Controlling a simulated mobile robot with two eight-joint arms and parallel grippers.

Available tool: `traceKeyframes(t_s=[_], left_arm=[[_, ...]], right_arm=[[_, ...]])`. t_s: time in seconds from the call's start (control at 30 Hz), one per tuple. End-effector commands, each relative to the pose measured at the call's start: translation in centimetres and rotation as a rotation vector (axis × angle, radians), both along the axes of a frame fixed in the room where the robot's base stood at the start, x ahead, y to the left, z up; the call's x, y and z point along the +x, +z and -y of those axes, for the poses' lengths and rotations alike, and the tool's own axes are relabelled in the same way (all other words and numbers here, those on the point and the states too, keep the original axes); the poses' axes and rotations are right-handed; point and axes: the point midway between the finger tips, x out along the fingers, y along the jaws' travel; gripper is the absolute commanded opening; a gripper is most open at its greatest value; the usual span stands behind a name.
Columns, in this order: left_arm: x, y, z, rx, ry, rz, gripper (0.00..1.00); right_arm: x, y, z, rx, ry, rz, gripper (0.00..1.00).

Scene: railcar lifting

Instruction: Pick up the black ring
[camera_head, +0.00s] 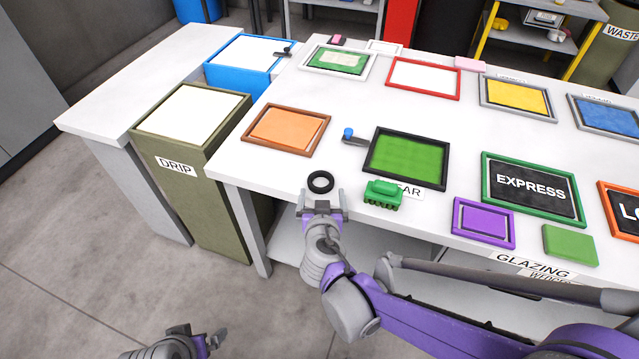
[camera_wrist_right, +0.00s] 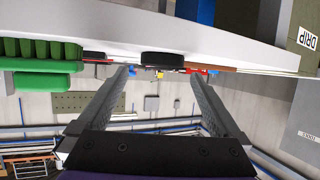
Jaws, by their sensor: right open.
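The black ring (camera_head: 311,183) lies flat on the white table (camera_head: 285,178) near its front edge, left of a green clamp-like block. My right gripper (camera_head: 322,197) is open and empty at the table edge, just in front of the ring. In the right wrist view, which looks upside down, the ring (camera_wrist_right: 162,59) shows edge-on beyond the open fingertips (camera_wrist_right: 158,72), roughly centred between them. I see no contact with it. My left gripper (camera_head: 198,338) is low at the bottom left, away from the table, with its fingers apart and nothing between them.
The green block (camera_head: 382,195) stands close to the right of the ring; it also shows in the right wrist view (camera_wrist_right: 40,50). A black-framed green panel (camera_head: 407,157) and an orange panel (camera_head: 286,130) lie behind. The DRIP bin (camera_head: 178,187) stands left. Table around the ring's left is clear.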

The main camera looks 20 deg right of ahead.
Motion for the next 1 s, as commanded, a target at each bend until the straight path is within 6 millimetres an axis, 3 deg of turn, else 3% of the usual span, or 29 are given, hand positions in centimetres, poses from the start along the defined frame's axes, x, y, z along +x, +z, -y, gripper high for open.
traceKeyframes(t_s=[0.17,0.4,0.73,0.77,1.0], left_arm=[[0.0,-0.4,0.0,0.0,0.0,-0.001,1.0],[0.0,-1.3,0.0,0.0,0.0,-0.004,1.0],[0.0,-1.4,0.0,0.0,0.0,-0.005,1.0],[0.0,-1.4,0.0,0.0,0.0,-0.005,1.0],[0.0,-1.4,0.0,0.0,0.0,-0.005,1.0]], right_arm=[[1.3,-0.5,0.3,-0.001,-0.002,0.0,1.0],[4.6,-1.5,1.0,0.0,-0.002,-0.001,1.0],[5.4,-1.7,1.2,0.0,0.0,0.0,1.0],[5.4,-1.7,1.2,0.0,0.0,0.0,0.98],[5.4,-1.7,1.2,0.0,0.0,-0.001,0.55]])
